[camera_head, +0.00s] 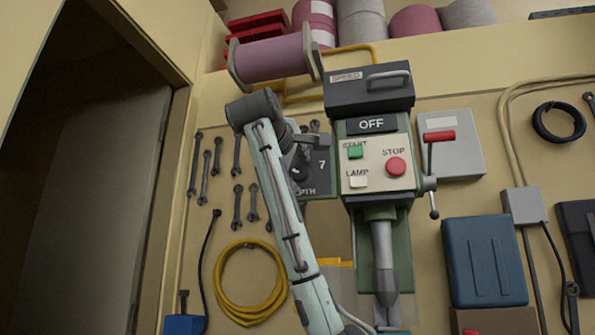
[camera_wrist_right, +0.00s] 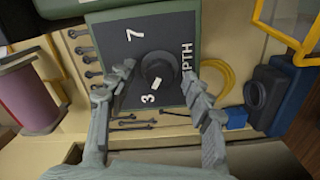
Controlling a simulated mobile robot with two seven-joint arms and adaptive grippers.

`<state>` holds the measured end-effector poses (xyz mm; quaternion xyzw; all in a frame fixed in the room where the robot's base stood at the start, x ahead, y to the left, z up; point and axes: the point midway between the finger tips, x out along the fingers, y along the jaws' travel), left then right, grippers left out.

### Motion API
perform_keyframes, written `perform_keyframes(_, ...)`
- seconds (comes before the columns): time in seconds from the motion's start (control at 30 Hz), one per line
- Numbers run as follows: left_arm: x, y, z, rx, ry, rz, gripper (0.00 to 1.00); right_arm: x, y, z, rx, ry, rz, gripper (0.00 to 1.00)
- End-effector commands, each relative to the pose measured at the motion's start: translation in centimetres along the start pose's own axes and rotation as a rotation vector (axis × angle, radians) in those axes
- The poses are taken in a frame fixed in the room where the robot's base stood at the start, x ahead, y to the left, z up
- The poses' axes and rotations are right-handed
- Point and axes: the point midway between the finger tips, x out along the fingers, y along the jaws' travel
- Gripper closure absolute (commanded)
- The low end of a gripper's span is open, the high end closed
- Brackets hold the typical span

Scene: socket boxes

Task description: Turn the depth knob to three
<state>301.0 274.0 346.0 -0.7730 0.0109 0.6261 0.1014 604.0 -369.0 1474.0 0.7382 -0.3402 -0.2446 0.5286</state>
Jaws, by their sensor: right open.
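The depth panel (camera_head: 320,176) is a dark plate on the left of the green drill press, partly hidden by my right gripper in the head view. In the right wrist view the panel (camera_wrist_right: 178,33) shows a 7, a 3 and part of the word DEPTH. Its round black depth knob (camera_wrist_right: 158,66) has a white mark on the side facing the 3, close to that number. My right gripper (camera_head: 302,155) is at the panel in the head view. In the wrist view its open fingers (camera_wrist_right: 158,74) stand on either side of the knob; contact cannot be told. My left gripper is not in view.
The press has a control face with a green start button (camera_head: 355,152), a red stop button (camera_head: 396,166) and a lamp switch (camera_head: 358,182). Wrenches (camera_head: 237,205) and a yellow cable coil (camera_head: 250,284) hang left.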

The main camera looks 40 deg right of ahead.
Motion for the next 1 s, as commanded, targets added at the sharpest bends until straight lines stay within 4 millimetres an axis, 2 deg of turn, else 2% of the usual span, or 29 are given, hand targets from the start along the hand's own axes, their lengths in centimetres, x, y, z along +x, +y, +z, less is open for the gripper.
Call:
perform_keyframes(0.4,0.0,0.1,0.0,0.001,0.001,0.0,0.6,-8.3,0.1,-0.1,0.001,0.005,0.003,0.49)
perform_keyframes(0.5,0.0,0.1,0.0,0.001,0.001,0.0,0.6,-9.9,0.1,-0.1,0.001,0.005,0.003,0.49)
perform_keyframes(0.7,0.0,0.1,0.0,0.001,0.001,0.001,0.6,-11.3,0.0,0.0,0.0,0.003,0.001,0.49)
perform_keyframes(1.0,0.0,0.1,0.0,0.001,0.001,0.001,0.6,-11.4,0.0,0.0,0.0,0.002,0.001,0.49)
